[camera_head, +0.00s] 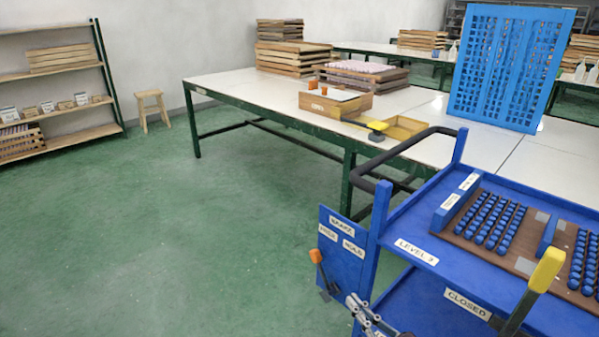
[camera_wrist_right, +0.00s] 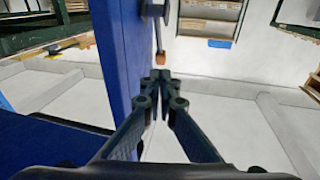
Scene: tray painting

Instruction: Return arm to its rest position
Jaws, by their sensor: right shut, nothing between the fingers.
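My right gripper (camera_head: 353,301) is at the bottom of the head view, in front of the blue cart's side panel (camera_head: 343,250). Its fingers are together and hold nothing. In the right wrist view the closed fingertips (camera_wrist_right: 162,77) point at the orange-knobbed lever (camera_wrist_right: 160,58), which shows just beyond them. In the head view this lever (camera_head: 316,257) stands on the side panel, left of my gripper. I cannot tell whether the fingers touch it. My left gripper is not in view.
The blue cart (camera_head: 415,252) carries brown trays of blue pieces and a yellow-ended lever (camera_head: 546,270). Behind it stands a long white table (camera_head: 240,85) with wooden trays, a box and a blue perforated panel (camera_head: 510,65).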

